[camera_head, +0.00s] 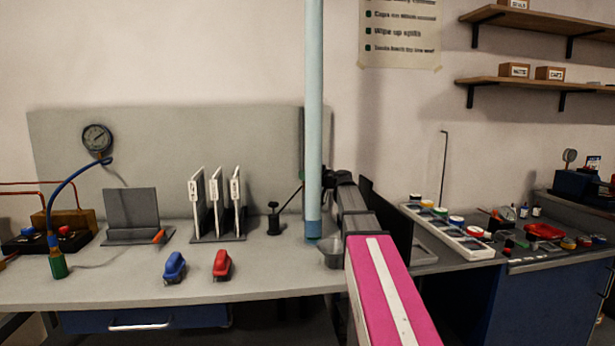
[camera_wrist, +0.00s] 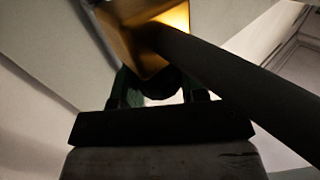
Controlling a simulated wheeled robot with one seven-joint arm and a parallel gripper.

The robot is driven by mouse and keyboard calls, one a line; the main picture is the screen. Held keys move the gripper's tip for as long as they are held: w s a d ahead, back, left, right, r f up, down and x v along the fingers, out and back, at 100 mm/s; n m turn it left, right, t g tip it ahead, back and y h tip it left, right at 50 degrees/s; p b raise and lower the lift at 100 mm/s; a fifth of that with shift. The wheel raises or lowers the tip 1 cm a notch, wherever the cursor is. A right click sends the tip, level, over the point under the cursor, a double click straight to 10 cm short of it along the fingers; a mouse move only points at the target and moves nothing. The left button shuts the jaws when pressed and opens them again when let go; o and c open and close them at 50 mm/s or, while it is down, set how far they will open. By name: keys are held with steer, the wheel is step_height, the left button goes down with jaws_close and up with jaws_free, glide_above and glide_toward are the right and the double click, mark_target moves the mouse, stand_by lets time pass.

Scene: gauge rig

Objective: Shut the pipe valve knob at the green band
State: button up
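A tall light-blue pipe (camera_head: 313,120) stands upright at the bench's back, with a darker blue band (camera_head: 313,228) near its foot. My gripper (camera_head: 328,180) is dark and small in the head view, close beside the pipe at the right, partly hidden by it. In the wrist view my gripper (camera_wrist: 160,88) has two dark green fingers, spaced apart at their bases. A gold, boxy piece (camera_wrist: 150,25) lies beyond them and hides their tips. A dark bar (camera_wrist: 235,90) crosses diagonally in front of it. I cannot make out the valve knob or a green band for certain, nor any contact.
A rack with white panels (camera_head: 217,205) and a small dark lever stand (camera_head: 274,218) are left of the pipe. Blue (camera_head: 175,266) and red (camera_head: 222,265) clamp-like pieces lie in front. A long tray of round pieces (camera_head: 447,235) is at right. The bench's front is mostly clear.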

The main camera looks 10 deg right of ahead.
steer(key=shift+s+a+m+t+h, duration=0.1)
steer(key=shift+s+m+t+h, duration=0.05)
steer(key=shift+m+t+h, duration=1.45)
steer(key=shift+m+h, duration=0.6)
steer(key=shift+h, duration=0.8)
steer(key=o, duration=0.9)
steer(key=shift+o, duration=0.2)
steer(key=v, duration=1)
steer(key=shift+s, duration=0.3)
